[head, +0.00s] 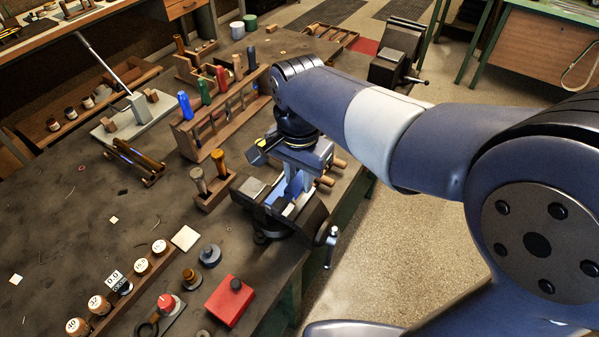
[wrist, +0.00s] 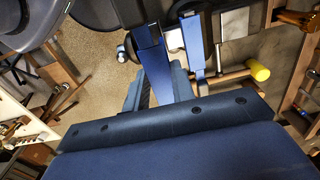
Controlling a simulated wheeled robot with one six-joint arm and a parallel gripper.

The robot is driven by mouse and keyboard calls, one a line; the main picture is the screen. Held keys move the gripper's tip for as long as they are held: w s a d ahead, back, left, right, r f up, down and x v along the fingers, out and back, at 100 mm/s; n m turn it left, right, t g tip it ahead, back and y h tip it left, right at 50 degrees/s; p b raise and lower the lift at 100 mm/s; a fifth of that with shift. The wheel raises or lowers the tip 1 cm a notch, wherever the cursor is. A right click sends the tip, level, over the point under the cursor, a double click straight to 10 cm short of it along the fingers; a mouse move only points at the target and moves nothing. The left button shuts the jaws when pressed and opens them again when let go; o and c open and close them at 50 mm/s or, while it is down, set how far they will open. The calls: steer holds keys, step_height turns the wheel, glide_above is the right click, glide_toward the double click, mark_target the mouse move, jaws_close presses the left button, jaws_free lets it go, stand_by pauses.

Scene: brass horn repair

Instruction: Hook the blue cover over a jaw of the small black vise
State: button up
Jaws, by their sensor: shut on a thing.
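The small black vise (head: 313,214) stands at the right edge of the bench, below my gripper (head: 291,180). Its dark body and a pale pad (wrist: 235,22) show at the top of the wrist view. My gripper is shut on the blue cover (head: 295,184), which also shows as a long blue strip (wrist: 153,55) in the wrist view. The cover is down at the vise's jaws. A second blue strip (wrist: 194,48) lies beside it, along the vise. I cannot tell whether the held cover touches or hooks over a jaw.
A wooden rack (head: 212,123) with coloured-handled tools stands left of my gripper. A small wooden block with two handles (head: 214,190) is left of the vise. A red box (head: 229,302) is in front. A larger dark vise (head: 398,52) stands at the far corner.

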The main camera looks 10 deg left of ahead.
steer(key=b, duration=0.3)
glide_above(299, 206)
steer(key=shift+f, duration=2.4)
steer(key=shift+f+p, duration=0.1)
steer(key=shift+p, duration=0.2)
steer(key=shift+f+b, duration=1.05)
steer(key=shift+f, duration=0.55)
steer(key=shift+r+p, duration=0.1)
steer(key=shift+p, duration=0.3)
stand_by(0.4)
steer(key=o, duration=1.1)
